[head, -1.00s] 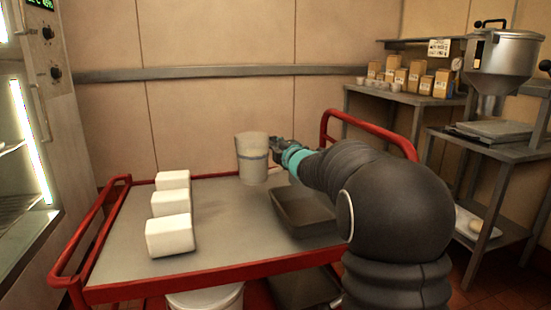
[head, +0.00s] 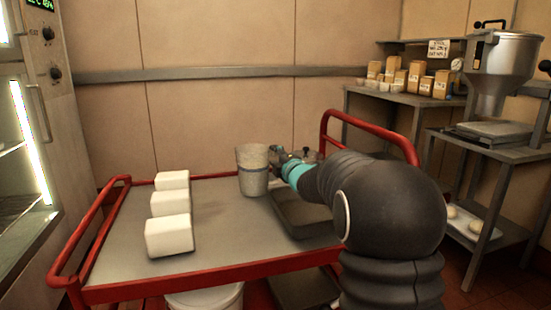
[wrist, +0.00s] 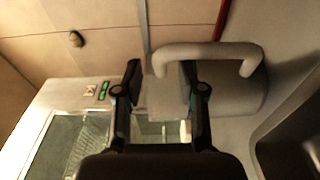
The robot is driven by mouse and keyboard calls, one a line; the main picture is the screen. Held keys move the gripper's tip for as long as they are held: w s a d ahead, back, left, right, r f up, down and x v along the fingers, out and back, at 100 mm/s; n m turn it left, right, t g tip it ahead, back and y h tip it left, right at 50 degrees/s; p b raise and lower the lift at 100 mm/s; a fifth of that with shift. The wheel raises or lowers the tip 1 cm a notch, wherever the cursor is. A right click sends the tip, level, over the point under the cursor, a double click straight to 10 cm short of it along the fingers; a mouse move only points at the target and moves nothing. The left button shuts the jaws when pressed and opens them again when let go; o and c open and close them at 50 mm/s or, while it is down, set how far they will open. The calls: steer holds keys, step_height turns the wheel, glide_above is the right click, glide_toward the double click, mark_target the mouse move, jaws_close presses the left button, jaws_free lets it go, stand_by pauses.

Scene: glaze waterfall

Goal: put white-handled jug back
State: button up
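My gripper (head: 278,156) is close against the jug's right side. In the wrist view my gripper's fingers (wrist: 162,75) are partly apart, with pale jug surface showing between them. No firm squeeze is visible.
Several white blocks (head: 169,236) stand in a row on the cart's left. A dark tray (head: 305,222) lies right of the jug, partly under my arm. The red cart rail (head: 372,128) rises behind my arm. Bare cart top (head: 215,225) lies between blocks and tray.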

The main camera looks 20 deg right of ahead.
steer(key=shift+r, duration=0.2)
steer(key=shift+s+f, duration=0.1)
steer(key=shift+s, duration=0.25)
steer(key=s+d+b, duration=0.1)
steer(key=s, duration=1)
steer(key=shift+s+d, duration=0.15)
steer(key=shift+d, duration=0.15)
